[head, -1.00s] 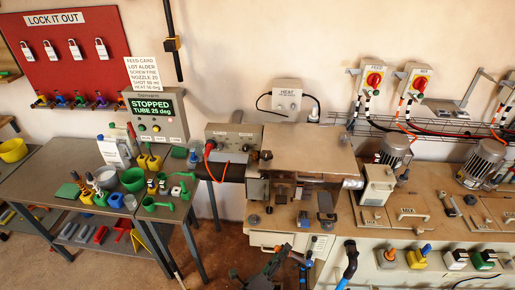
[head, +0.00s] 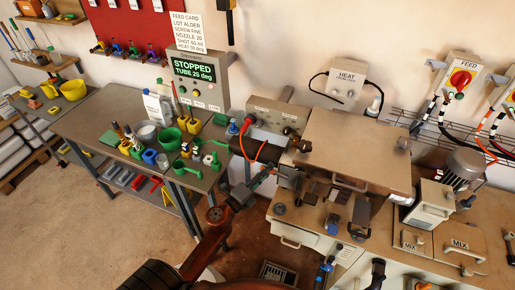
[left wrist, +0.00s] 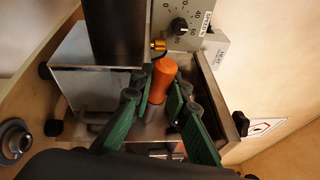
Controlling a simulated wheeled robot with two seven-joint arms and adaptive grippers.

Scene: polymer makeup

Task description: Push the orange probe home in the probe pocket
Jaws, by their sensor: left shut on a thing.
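My left gripper (head: 268,176) reaches up from the lower left to the left end of the machine, just below the dark barrel (head: 236,146). The left wrist view shows its green fingers (left wrist: 160,100) shut on the orange probe (left wrist: 164,72). The probe's rounded orange end points up between the fingers, and a darker part shows below it. A brass fitting (left wrist: 158,46) is just beyond the probe. I cannot make out the probe pocket or how deep the probe sits. My right gripper is not in view.
A control box with a dial (left wrist: 186,20) stands behind. A red plug with an orange cable (head: 247,122) is above the barrel. The side table (head: 90,125) carries several cups and tools. Open floor lies at the left.

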